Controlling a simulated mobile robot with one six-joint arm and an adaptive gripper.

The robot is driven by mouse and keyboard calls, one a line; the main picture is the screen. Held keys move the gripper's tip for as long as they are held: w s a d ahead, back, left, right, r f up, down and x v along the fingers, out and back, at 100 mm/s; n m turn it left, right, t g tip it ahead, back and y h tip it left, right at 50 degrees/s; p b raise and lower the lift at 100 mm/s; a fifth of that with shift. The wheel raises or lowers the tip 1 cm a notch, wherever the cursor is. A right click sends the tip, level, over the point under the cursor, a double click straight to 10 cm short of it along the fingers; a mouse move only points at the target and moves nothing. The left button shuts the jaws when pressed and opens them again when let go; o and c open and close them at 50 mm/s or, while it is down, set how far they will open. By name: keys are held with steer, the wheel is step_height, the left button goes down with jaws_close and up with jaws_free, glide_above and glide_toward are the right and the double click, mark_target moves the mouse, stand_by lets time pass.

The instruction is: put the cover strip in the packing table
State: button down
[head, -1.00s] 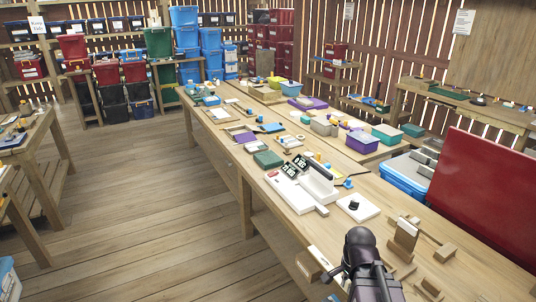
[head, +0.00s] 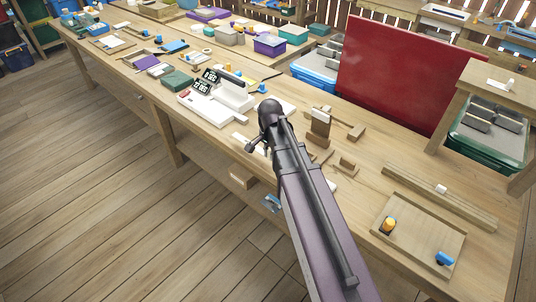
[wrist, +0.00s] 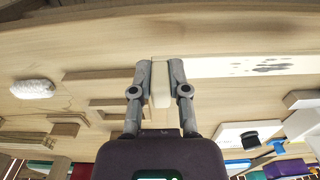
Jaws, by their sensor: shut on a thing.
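My gripper is shut on a narrow pale strip, probably the cover strip (wrist: 160,84), which stands between its two fingers (wrist: 162,76) in the wrist view. In the head view my dark arm hides much of my gripper, and the held strip cannot be made out clearly. The long wooden table (head: 350,150), apparently the packing table, runs under my arm; its top also shows in the wrist view (wrist: 110,60). The gripper is over the table near its front edge. Whether the strip touches the table cannot be told.
A wooden tray (head: 405,240) with yellow and blue pieces lies at the right. Wooden blocks (head: 320,125) stand beyond my gripper. A white device (head: 215,105) is to the left. A white speckled plate (wrist: 250,66) and white lump (wrist: 33,88) lie nearby. A red panel (head: 400,75) stands behind.

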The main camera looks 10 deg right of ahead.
steer(key=shift+w+d+f, duration=0.1)
steer(key=shift+w+f, duration=0.05)
steer(key=shift+w, duration=1.15)
steer(key=shift+w, duration=0.5)
steer(key=shift+w+f+b, duration=0.2)
steer(key=shift+w+b, duration=0.1)
steer(key=shift+s+f+b, duration=0.15)
steer(key=shift+f+b, duration=1.45)
steer(key=shift+f, duration=0.1)
steer(key=c, duration=0.6)
jaws_free()
